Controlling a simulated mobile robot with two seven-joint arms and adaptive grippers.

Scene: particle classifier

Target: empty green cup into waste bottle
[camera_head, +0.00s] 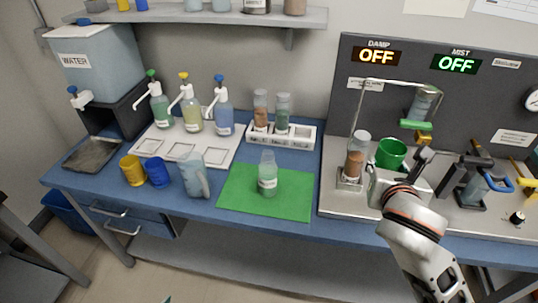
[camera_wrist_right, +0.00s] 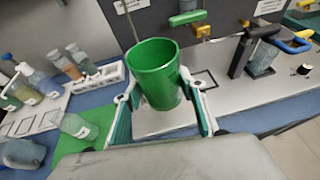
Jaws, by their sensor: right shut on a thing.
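The green cup (camera_head: 391,152) is upright above the grey board at the right, between the fingers of my right gripper (camera_head: 399,172). In the right wrist view, the green cup (camera_wrist_right: 155,72) sits between both fingers, and its inside looks green with no contents that I can make out. A clear bottle with pale green contents and a white label (camera_head: 267,178) stands on the green mat (camera_head: 240,203); it also shows in the right wrist view (camera_wrist_right: 76,126). I cannot read its label. A small teal tip at the bottom edge of the head view may belong to my left gripper.
A bottle with brown contents (camera_head: 354,162) stands close left of the cup. A metal frame with a hanging bottle (camera_head: 422,103) rises behind it. A white rack (camera_head: 296,139), pump bottles, a blue jug (camera_head: 194,178) and yellow and blue cups (camera_head: 133,170) are further left.

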